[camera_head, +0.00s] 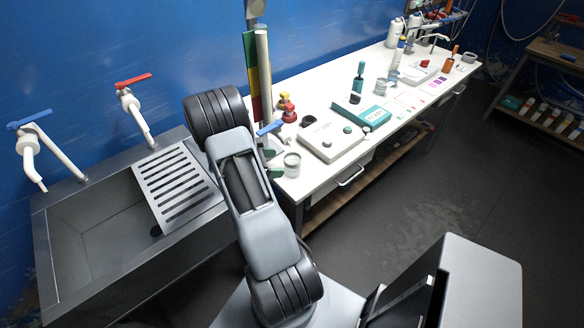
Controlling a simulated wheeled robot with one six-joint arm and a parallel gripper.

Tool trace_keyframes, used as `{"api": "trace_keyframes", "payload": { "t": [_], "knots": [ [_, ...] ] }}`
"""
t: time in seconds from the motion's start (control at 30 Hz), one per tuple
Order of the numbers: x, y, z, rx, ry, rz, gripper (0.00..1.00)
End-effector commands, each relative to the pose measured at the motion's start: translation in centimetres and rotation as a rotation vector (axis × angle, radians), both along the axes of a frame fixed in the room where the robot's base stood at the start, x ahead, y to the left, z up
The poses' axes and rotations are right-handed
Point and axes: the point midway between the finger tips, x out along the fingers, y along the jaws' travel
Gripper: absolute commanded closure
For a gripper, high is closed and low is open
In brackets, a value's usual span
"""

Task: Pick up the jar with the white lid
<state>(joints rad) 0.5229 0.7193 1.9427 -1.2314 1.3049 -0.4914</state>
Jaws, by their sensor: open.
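A small greyish jar (292,164) with a pale top stands at the near left end of the white table, just right of my arm. Similar small grey round containers stand farther along, one (381,86) near the middle and one (469,57) at the far right end. At this size I cannot tell which of them has a white lid. My arm rises across the middle of the view and covers part of the sink edge and table end.
The white table (335,173) also holds a white balance-like device (331,137), a teal device (361,112), red-topped items (287,107) and several bottles. A metal sink (95,240) with a slatted rack (175,184) is at left. Dark floor (420,190) is clear at right.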

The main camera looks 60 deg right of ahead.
Motion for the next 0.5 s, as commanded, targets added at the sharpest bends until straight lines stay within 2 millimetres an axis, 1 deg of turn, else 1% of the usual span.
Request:
{"api": "trace_keyframes", "payload": {
  "t": [0.03,0.1,0.37,0.5],
  "knots": [
    [-0.5,-0.5,-0.2,0.001,0.003,-0.003,0.09],
    [-0.9,-1.0,-0.5,0.0,0.001,-0.002,0.09],
    [-1.7,-2.0,-1.1,0.0,0.001,-0.002,0.09],
    [-2.8,-3.3,-1.8,0.002,0.001,-0.003,0.09]
  ]
}}
